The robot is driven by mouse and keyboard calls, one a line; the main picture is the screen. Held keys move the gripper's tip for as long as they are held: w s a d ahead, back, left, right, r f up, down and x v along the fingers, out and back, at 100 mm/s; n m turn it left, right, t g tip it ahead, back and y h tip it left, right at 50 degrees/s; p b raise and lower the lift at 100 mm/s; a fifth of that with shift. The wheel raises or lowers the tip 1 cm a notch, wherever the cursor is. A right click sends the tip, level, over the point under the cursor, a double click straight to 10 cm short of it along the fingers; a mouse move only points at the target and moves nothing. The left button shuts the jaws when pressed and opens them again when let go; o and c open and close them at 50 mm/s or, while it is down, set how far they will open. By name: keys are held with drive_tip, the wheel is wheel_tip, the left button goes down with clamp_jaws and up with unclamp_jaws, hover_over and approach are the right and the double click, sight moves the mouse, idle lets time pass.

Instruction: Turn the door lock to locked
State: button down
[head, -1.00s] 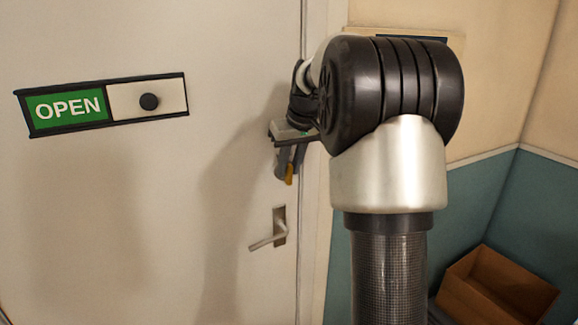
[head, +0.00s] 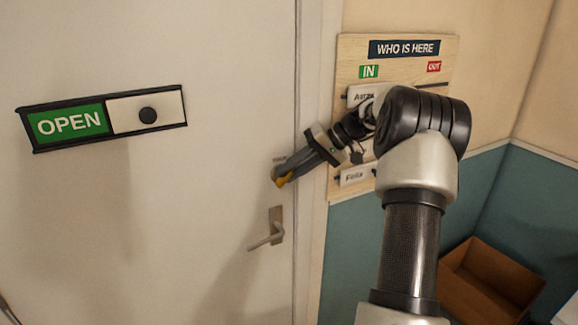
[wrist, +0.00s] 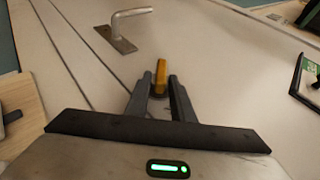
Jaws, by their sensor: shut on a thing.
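The door lock has a small yellow turn knob (head: 283,181) on the white door (head: 220,60), above the lever handle (head: 276,228). The knob also shows in the wrist view (wrist: 161,77). My gripper (head: 281,176) comes in from the upper right, its fingers slanting down to the left. It is shut on the knob, with one finger on each side of it in the wrist view (wrist: 160,84). The knob's tip slants down to the left in the head view. A small plate behind it is mostly hidden by the fingers, and its marking is unreadable.
A sliding sign (head: 70,123) on the door reads OPEN. A "WHO IS HERE" board (head: 446,52) with name tags hangs right of the door frame, close behind my arm. A cardboard box (head: 480,285) stands at lower right. The lever handle sticks out below the lock.

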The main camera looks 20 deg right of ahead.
drive_tip(key=y, duration=0.3)
drive_tip(key=f+m+y, duration=0.1)
drive_tip(key=shift+d+f+t, duration=0.1)
drive_tip(key=shift+d+t, duration=0.3)
drive_tip(key=shift+f+m+t+y+b, duration=0.3)
drive_tip(key=shift+y+b, duration=0.25)
drive_tip(key=shift+y, duration=0.4)
drive_tip(key=shift+f+m+t+y+b, duration=0.1)
drive_tip(key=shift+m+t+y+b, duration=0.1)
drive_tip(key=shift+m+y+b, duration=0.55)
drive_tip(key=shift+n+y, duration=0.25)
drive_tip(key=shift+y, duration=0.15)
drive_tip(key=c, duration=1.8)
unclamp_jaws()
drive_tip(key=shift+o, duration=0.2)
